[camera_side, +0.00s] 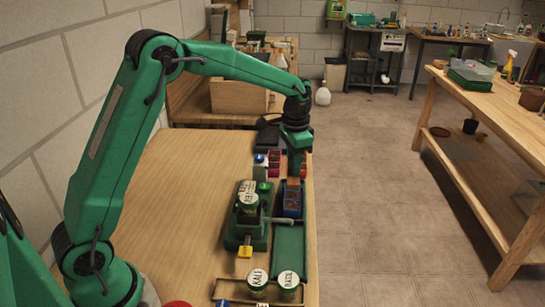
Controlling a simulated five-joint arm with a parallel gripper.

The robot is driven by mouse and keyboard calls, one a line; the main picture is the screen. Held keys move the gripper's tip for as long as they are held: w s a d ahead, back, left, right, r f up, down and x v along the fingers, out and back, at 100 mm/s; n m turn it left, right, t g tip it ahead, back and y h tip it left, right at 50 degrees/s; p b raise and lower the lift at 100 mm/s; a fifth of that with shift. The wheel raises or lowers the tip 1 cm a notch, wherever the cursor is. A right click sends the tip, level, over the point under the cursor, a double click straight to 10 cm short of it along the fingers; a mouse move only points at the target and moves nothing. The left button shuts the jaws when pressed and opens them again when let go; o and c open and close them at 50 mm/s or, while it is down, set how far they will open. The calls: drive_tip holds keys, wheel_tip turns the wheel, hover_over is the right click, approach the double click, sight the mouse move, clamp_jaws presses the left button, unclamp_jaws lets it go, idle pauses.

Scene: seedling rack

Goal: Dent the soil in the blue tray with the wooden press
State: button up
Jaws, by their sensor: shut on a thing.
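The blue tray (292,208) is small and stands on a green rack near the table's right edge. Brown soil shows in its top, partly hidden. My gripper (294,176) points down over the far part of the blue tray. It is shut on the wooden press (293,183), a small brown block just above or at the soil. From this angle I cannot tell whether the press touches the soil.
The green rack (289,250) runs towards the camera, with white-lidded jars (289,279) at its near end. A green stand with a labelled jar (248,197) is close on the left. A red tray (274,163) lies behind. The table's left side (185,215) is clear.

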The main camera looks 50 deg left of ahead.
sight(293, 177)
drive_tip(key=shift+f, duration=2.6)
drive_tip(key=shift+f, duration=0.6)
idle(0.5)
drive_tip(key=shift+r, duration=0.1)
drive_tip(key=shift+r, duration=3.95)
drive_tip(key=shift+a, duration=0.1)
